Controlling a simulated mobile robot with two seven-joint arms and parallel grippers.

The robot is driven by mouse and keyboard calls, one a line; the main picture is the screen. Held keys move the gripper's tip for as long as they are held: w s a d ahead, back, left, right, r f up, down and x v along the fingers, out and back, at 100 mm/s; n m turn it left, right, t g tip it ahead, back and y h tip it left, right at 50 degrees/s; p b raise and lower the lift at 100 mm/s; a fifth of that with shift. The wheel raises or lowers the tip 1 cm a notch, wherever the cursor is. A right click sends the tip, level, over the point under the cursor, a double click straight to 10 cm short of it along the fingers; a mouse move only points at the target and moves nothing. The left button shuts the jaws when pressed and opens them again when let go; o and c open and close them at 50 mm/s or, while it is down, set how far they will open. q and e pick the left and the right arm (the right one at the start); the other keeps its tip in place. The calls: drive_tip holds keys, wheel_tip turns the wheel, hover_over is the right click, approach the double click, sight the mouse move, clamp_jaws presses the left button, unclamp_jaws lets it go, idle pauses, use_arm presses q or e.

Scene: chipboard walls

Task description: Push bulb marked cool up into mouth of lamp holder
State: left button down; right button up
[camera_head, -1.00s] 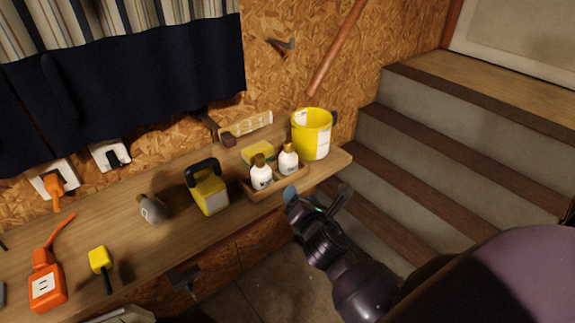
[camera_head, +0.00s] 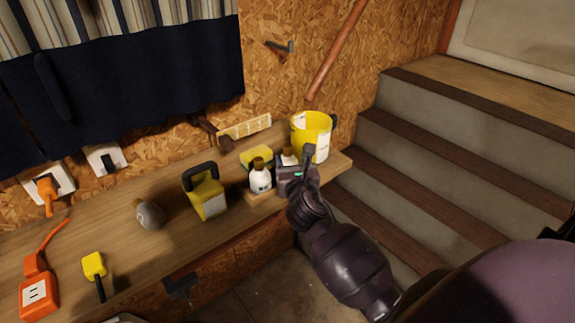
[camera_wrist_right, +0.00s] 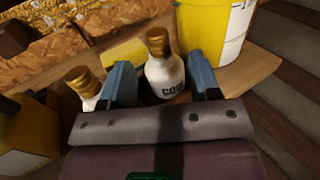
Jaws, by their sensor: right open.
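The bulb marked cool (camera_wrist_right: 165,76) is white with a gold-coloured cap and the letters "COO" showing on its front in the wrist view. It stands upright between the two blue fingers of my right gripper (camera_wrist_right: 160,78), which are apart, one on each side. I cannot tell whether a finger touches it. In the head view my right gripper (camera_head: 295,165) covers most of this bulb (camera_head: 287,157). A second white bulb with a gold cap (camera_head: 260,180) stands to its left and also shows in the wrist view (camera_wrist_right: 83,84), partly behind the left finger. I cannot make out a lamp holder. My left gripper is out of view.
Both bulbs stand in a low wooden tray (camera_head: 262,196) on the bench (camera_head: 115,252). A yellow bucket (camera_head: 311,137) stands close behind, with a yellow sponge (camera_head: 256,157) beside the bulbs. A yellow box with black handle (camera_head: 207,196) is further left. Stairs (camera_head: 430,150) rise on the right.

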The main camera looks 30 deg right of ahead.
sight(289, 152)
drive_tip(key=x, duration=0.5)
drive_tip(key=shift+a+r, duration=0.1)
clamp_jaws()
